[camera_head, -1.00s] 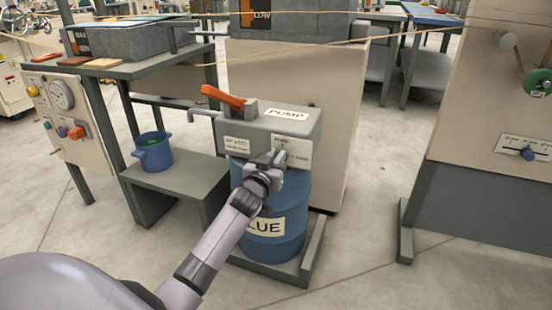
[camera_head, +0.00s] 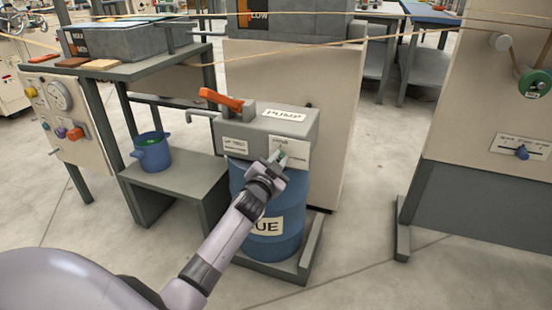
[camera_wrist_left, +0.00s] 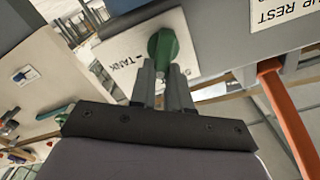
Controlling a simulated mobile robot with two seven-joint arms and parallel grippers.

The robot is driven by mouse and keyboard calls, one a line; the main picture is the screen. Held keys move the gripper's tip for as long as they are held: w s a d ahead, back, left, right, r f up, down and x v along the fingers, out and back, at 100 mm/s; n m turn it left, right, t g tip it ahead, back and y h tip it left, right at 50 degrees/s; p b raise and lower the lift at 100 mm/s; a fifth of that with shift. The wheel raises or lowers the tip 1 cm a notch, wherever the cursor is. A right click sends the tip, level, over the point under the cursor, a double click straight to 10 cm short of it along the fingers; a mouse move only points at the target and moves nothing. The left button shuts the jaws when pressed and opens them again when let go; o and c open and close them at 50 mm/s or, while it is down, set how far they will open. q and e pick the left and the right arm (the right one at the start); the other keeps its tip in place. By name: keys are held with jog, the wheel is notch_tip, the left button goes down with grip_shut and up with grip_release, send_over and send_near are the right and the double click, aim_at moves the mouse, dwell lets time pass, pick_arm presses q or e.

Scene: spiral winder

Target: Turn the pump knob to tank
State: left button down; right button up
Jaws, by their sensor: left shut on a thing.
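The pump (camera_head: 268,128) is a grey box marked PUMP on top of a blue glue drum (camera_head: 287,218). A white label plate is on its front. The green pump knob (camera_head: 284,155) sits on that plate and is partly covered by my gripper. In the left wrist view the green knob (camera_wrist_left: 163,47) stands between my fingertips, beside the word TANK on the plate (camera_wrist_left: 130,62). My left gripper (camera_head: 279,160) is shut on the knob, and its fingers also show in the left wrist view (camera_wrist_left: 165,75). My right gripper is not in view.
An orange lever (camera_head: 222,99) is on top of the pump. A blue pot (camera_head: 152,152) stands on a low grey stand (camera_head: 190,178) at the left. A panel with a blue slider (camera_head: 522,153) is at the right. Clear floor lies between the drum and that panel.

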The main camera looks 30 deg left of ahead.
pick_arm(q)
jog(key=shift+w+d+f+m+b, duration=0.1)
jog(key=shift+d+f+m+b, duration=0.15)
jog(key=shift+m, duration=1.6)
jog(key=shift+s+f+m+b, duration=0.1)
jog(key=shift+f+m, duration=0.2)
jog(key=shift+m, duration=1.6)
jog(key=shift+w+d+f+m+b, duration=0.1)
jog(key=shift+d+f+m+b, duration=0.15)
jog(key=shift+m, duration=1.6)
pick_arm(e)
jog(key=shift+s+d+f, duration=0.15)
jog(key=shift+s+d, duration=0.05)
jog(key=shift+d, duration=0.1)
pick_arm(q)
jog(key=shift+a, duration=0.1)
jog(key=c, duration=1.1)
grip_release()
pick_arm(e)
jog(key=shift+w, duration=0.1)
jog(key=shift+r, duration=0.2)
